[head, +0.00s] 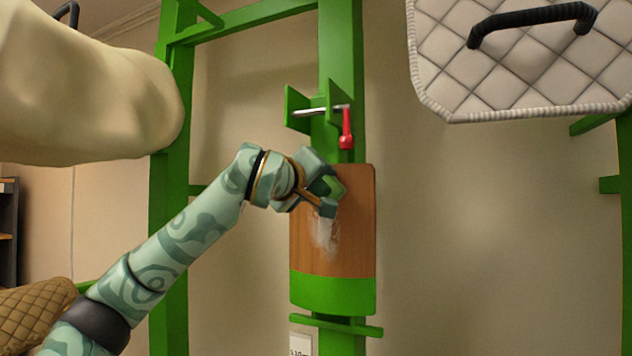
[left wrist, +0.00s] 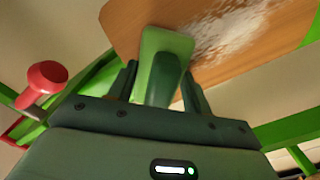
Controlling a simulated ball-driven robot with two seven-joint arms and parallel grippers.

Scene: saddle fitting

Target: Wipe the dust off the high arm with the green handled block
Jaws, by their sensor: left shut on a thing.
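My left gripper (head: 322,200) is shut on the green handled block (head: 328,186), in front of the upper part of a wooden panel (head: 345,250). The left wrist view shows the block (left wrist: 163,50) between my two fingers (left wrist: 160,88), its face against or very close to the wood (left wrist: 130,22); I cannot tell if it touches. White dust (head: 325,236) lies on the wood just below the gripper. In the left wrist view the dust (left wrist: 228,30) is right of the block. My right gripper is not seen.
A red-handled lever (head: 347,130) sits on the green post above the panel; it shows in the left wrist view (left wrist: 45,77). A quilted white pad with a black handle (head: 520,70) hangs upper right. A cream rounded shape (head: 90,95) fills the upper left. A green ledge (head: 338,326) lies below the panel.

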